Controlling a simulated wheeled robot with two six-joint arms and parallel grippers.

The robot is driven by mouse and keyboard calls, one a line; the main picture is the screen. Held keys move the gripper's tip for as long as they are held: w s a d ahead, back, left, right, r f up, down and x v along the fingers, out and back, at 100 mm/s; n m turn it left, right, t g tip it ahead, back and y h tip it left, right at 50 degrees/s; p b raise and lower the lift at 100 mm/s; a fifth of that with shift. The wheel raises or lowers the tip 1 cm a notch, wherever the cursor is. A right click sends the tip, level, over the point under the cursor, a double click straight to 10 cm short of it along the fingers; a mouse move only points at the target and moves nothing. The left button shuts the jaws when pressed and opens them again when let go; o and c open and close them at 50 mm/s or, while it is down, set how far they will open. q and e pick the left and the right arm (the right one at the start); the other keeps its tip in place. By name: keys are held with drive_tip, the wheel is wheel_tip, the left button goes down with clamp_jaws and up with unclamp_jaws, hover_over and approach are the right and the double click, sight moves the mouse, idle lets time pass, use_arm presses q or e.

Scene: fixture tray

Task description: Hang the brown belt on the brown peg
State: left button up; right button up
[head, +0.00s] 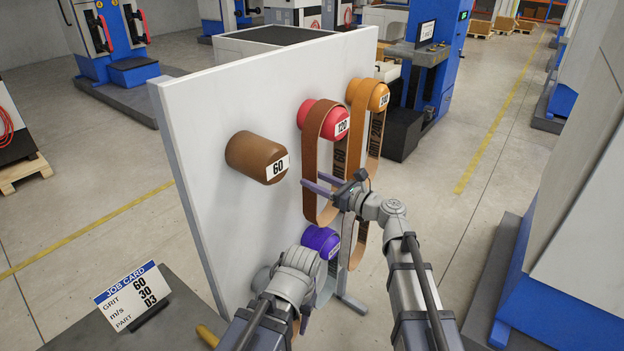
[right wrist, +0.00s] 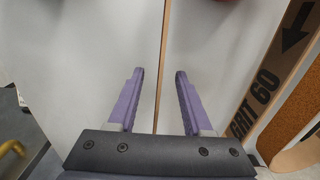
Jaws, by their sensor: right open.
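The brown belt (head: 312,160) hangs as a long loop from the red peg (head: 320,115), labelled 120. In the right wrist view a strand marked GRIT 60 (right wrist: 262,92) shows at the right. The brown peg (head: 256,156), labelled 60, is bare, to the left of the red peg. My right gripper (head: 312,184) is open at the loop's lower part. In the wrist view its fingers (right wrist: 160,100) stand on either side of a thin, edge-on brown strand, apart from it.
An orange peg (head: 370,94) right of the red one holds another belt. A purple peg (head: 320,241) is below, partly behind my left arm. The white board (head: 215,112) is clear around the brown peg. A job card (head: 133,285) reads grit 60.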

drive_tip(key=shift+w+a, duration=0.35)
drive_tip(key=shift+a, duration=0.15)
drive_tip(key=shift+c, duration=0.6)
drive_tip(key=c, duration=0.7)
clamp_jaws()
drive_tip(key=shift+r, duration=0.15)
drive_tip(key=shift+r+p, duration=0.3)
drive_tip(key=shift+p, duration=0.2)
drive_tip(key=v, duration=1.3)
idle(1.3)
